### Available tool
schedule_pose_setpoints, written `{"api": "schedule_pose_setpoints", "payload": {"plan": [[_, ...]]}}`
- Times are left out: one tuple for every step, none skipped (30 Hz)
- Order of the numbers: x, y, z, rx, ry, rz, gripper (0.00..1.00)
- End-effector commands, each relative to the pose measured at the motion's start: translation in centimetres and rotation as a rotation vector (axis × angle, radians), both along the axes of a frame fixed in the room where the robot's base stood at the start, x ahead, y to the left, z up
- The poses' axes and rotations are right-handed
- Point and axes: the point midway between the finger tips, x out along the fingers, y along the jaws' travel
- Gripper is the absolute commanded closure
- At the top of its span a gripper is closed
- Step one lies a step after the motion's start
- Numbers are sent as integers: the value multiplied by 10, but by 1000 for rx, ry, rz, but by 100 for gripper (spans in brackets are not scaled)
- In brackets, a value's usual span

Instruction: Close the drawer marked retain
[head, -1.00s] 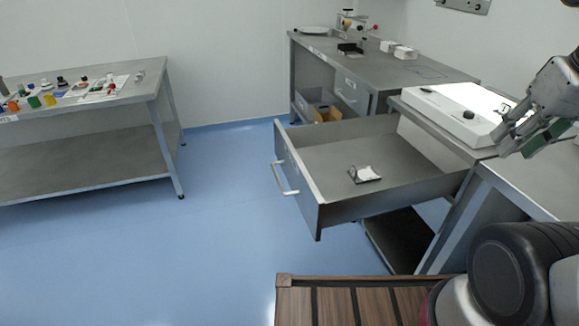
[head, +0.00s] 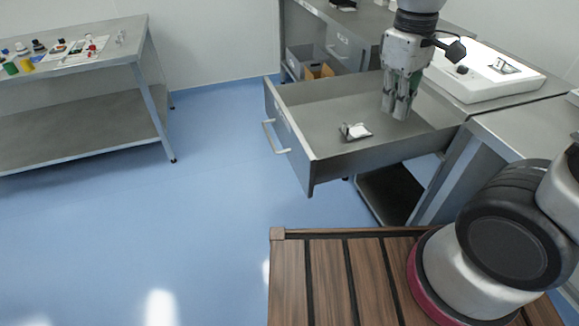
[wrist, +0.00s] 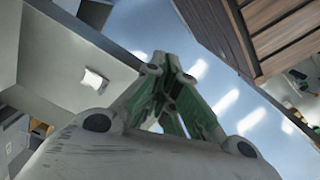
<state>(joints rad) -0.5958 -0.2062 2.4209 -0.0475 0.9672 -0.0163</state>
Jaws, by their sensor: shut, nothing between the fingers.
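The grey metal drawer (head: 308,158) stands pulled far out from the bench in the head view, its front panel facing left. A pale bar handle (head: 275,137) is on that front; a label on it is too small to read. A small dark holder with a white piece (head: 356,131) lies on the drawer floor, and it also shows in the wrist view (wrist: 93,80). My gripper (head: 396,112) points down over the rear right part of the open drawer, shut and empty. Its greenish fingers (wrist: 172,100) are together in the wrist view. Its exact height above the drawer floor is unclear.
A side table (head: 80,62) with small items is at left. Blue floor (head: 210,190) before the drawer is clear.

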Motion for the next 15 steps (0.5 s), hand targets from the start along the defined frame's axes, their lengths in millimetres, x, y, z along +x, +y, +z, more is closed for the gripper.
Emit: {"api": "schedule_pose_setpoints", "payload": {"plan": [[5, 28, -15, -43, 40, 102, 100], [8, 43, -22, -66, 57, 161, 100], [11, 64, -33, -97, 78, 240, 100], [12, 80, -42, -122, 93, 301, 100], [12, 96, -52, -145, 107, 362, 100], [12, 117, -65, -177, 123, 446, 100], [12, 133, -75, -199, 134, 509, 100], [10, 148, -86, -222, 145, 571, 100], [8, 168, -100, -251, 156, 653, 100], [6, 182, -111, -270, 164, 711, 100], [5, 195, -120, -286, 169, 767, 100], [4, 210, -132, -306, 176, 834, 100], [4, 220, -140, -320, 180, 882, 100], [4, 229, -147, -330, 182, 925, 100], [7, 241, -155, -341, 183, 979, 100]]}}
